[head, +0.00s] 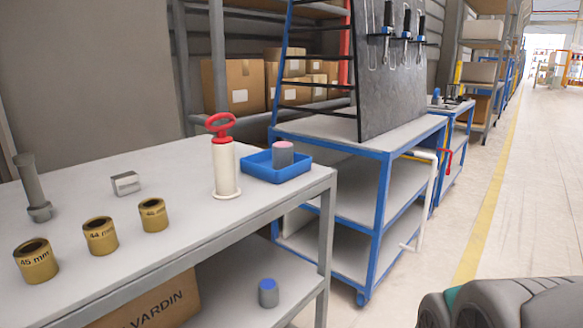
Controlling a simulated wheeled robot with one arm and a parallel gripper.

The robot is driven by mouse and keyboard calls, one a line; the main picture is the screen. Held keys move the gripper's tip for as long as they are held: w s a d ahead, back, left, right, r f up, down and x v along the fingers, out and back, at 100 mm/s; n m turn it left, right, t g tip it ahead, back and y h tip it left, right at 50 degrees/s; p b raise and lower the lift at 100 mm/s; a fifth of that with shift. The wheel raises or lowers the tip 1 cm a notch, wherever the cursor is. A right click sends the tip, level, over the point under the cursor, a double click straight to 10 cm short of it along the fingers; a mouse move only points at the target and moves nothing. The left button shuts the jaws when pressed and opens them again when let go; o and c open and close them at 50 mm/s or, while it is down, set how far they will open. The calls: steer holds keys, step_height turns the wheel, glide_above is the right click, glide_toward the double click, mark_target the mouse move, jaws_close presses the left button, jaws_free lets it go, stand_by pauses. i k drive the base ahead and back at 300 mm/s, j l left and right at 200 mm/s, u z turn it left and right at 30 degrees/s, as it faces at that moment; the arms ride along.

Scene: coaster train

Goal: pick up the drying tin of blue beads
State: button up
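A small grey tin with a blue top (268,293) stands upright on the lower shelf of the near table, close to its right end. The blue top may be the beads; single beads are too small to tell. A similar grey tin with a pink top (283,154) stands in a blue tray (262,172) on the table top. A small bluish object (435,98) stands far off on the further trolley; I cannot tell what it is. Dark rounded links of my arm show at the bottom right. My gripper is not in view.
The near table (185,205) carries brass rings (101,236), a white hand pump with red handle (224,160), a metal block (126,183) and a grey post (33,190). A cardboard box (150,303) sits below. A blue trolley (350,140) stands beyond; the right floor is clear.

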mark_target(268, 287)
steer(key=i+l, duration=0.2)
steer(key=i+l+u, duration=0.15)
steer(key=l+u, duration=0.15)
steer(key=i+l+u, duration=0.1)
steer(key=l+u, duration=0.15)
steer(key=l, duration=0.25)
steer(key=i+l+u, duration=0.1)
steer(key=l+u, duration=0.2)
steer(key=l, duration=0.15)
steer(key=u, duration=0.9)
